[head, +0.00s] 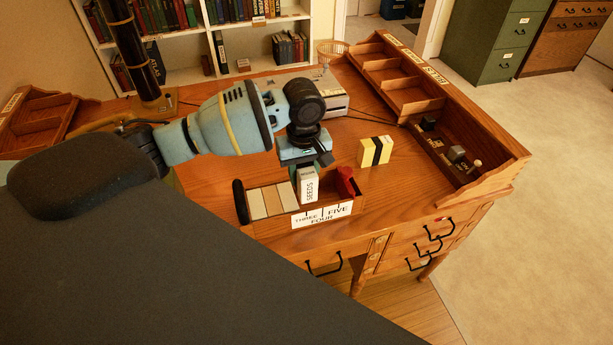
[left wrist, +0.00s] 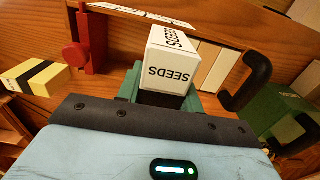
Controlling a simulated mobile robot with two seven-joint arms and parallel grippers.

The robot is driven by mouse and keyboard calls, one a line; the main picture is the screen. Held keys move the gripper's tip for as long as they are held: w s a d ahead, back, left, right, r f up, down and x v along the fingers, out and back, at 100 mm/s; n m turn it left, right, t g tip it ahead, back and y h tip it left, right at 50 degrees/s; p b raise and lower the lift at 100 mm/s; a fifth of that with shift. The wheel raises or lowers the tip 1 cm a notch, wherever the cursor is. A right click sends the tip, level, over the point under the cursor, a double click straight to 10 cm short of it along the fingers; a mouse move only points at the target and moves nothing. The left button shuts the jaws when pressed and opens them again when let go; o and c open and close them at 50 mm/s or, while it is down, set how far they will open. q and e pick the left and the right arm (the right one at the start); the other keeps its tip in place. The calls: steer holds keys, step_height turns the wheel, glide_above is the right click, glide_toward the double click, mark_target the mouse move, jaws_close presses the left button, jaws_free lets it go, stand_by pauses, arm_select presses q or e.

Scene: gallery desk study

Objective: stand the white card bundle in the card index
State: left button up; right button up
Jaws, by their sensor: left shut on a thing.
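The white card bundle (head: 308,187), marked SEEDS, is upright in the grip of my left gripper (head: 307,170). In the left wrist view the bundle (left wrist: 168,72) sits between the green fingers of the gripper (left wrist: 165,92). The card index (head: 322,213) is a wooden box on the desk with a THREE, FOUR, FIVE label on its front. The bundle is over or in the gap between the pale cards (head: 274,201) and a red block (head: 346,182). I cannot tell whether its base touches the box floor. My right gripper is not in view.
A yellow bundle with a black band (head: 375,151) stands on the desk right of the card index. A compartmented wooden rack (head: 410,95) lines the desk's right side. A grey device (head: 335,104) is behind the gripper. The desk between the yellow bundle and the front edge is clear.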

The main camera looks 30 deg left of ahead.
arm_select(q)
steer(key=shift+w+a, duration=0.1)
steer(key=shift+w, duration=0.2)
steer(key=shift+w+a, duration=0.2)
step_height(320, 180, down, 4)
steer(key=shift+w+r, duration=0.1)
steer(key=shift+r, duration=0.15)
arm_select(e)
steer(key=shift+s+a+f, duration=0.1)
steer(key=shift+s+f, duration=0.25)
arm_select(q)
steer(key=shift+f, duration=0.3)
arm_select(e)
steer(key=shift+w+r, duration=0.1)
arm_select(q)
steer(key=shift+f, duration=0.25)
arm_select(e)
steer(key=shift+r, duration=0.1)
arm_select(q)
steer(key=o, duration=1.1)
steer(key=shift+c, duration=0.2)
